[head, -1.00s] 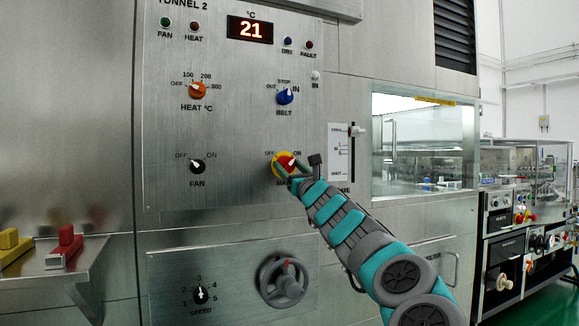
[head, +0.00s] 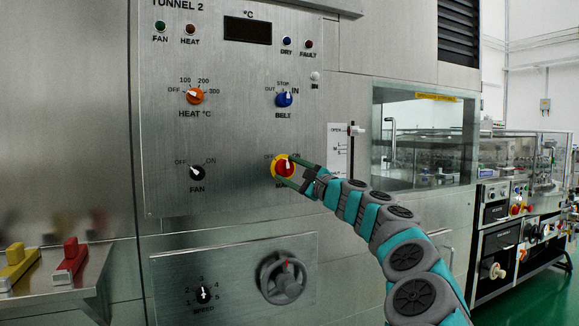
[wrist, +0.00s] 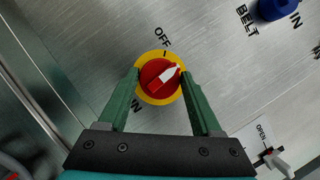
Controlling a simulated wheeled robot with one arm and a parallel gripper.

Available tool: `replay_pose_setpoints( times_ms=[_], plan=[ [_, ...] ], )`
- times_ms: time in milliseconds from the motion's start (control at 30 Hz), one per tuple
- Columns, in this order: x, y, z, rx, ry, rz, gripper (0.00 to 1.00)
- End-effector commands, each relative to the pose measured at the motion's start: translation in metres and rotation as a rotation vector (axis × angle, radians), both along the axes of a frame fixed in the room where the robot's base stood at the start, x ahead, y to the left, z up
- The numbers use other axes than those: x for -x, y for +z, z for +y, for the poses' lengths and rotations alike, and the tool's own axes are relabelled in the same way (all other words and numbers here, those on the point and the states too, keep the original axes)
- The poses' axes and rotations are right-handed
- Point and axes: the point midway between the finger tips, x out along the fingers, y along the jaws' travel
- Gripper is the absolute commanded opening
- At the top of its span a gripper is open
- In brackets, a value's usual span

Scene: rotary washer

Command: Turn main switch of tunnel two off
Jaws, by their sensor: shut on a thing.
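The main switch of tunnel two is a red round knob with a white pointer on a yellow ring (head: 284,167), low on the right of the panel. It fills the middle of the wrist view (wrist: 160,80). Its pointer stands between the OFF and ON marks, roughly straight up in the head view. My gripper (head: 283,176) is shut on the knob, with one green finger at each side in the wrist view (wrist: 161,78). The ON mark is hidden in the wrist view. The temperature display (head: 248,30) is dark.
The FAN knob (head: 197,172) is to the left, the blue BELT knob (head: 284,98) above and the orange HEAT knob (head: 195,96) at upper left. A handwheel (head: 283,278) is below. A slider lever (head: 356,130) and a window are at right.

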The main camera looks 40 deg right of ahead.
Motion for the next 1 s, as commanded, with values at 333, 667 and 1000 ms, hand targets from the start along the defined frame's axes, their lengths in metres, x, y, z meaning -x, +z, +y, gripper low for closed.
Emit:
replay_pose_setpoints(
  times_ms=[333,667,1000],
  plan=[
    [-0.0006,0.0014,-0.0002,0.316,0.000,0.077,0.10],
    [-0.0011,0.0012,0.0002,0.541,0.001,0.132,0.10],
    [-0.0009,0.0014,0.0012,0.645,0.005,0.156,0.10]
  ],
)
